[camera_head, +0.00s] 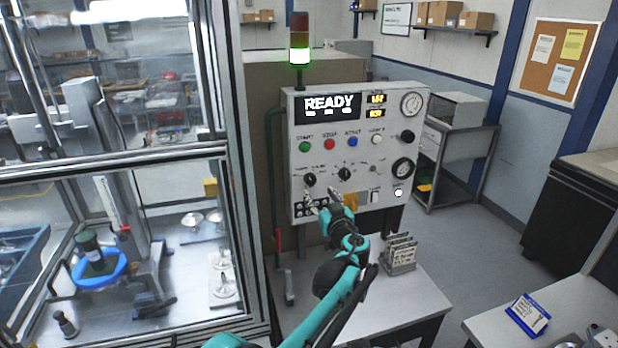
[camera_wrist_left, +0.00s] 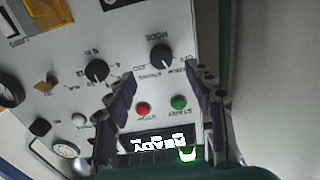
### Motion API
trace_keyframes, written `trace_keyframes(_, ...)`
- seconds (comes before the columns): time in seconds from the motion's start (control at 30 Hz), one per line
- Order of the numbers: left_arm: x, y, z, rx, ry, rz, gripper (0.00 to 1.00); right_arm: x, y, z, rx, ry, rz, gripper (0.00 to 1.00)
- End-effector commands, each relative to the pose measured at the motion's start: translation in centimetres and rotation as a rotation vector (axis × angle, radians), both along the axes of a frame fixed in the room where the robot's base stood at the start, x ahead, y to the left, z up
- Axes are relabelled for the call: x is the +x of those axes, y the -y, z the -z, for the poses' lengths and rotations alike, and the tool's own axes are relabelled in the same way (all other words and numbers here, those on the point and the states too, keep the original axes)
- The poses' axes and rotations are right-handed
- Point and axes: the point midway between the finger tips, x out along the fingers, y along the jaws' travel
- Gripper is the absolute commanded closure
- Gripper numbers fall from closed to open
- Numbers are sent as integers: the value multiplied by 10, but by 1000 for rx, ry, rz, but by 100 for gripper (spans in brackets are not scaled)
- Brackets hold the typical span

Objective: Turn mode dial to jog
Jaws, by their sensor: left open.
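The mode dial (camera_head: 309,179) is a black round knob at the lower left of the grey control panel (camera_head: 410,125). In the left wrist view, which shows the panel upside down, the mode dial (camera_wrist_left: 162,57) sits beside the word MODE. Its small position labels are too blurred to read surely, and I cannot tell which one it points to. My left gripper (camera_head: 321,191) is in front of the panel just below the dial. In the left wrist view its open fingers (camera_wrist_left: 162,82) are spread, with the dial beyond and between them, apparently untouched. My right gripper is out of view.
A second black knob (camera_head: 344,173) is right of the mode dial. Green (camera_head: 305,147), red (camera_head: 329,144) and blue (camera_head: 352,142) buttons sit above, under a READY display (camera_head: 328,105). A glazed machine frame (camera_head: 226,150) stands close on the left. A card rack (camera_head: 400,253) stands on the table below.

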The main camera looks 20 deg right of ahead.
Motion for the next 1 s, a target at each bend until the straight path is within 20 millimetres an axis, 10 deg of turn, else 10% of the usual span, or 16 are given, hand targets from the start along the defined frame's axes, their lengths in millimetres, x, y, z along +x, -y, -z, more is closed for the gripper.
trace_keyframes(0.43,66,-3,1,0,-1,-3,46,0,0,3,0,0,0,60)
trace_keyframes(0.83,75,-4,0,0,-1,-2,46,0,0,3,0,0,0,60)
trace_keyframes(1.0,75,-4,0,0,-1,-2,91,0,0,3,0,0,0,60)
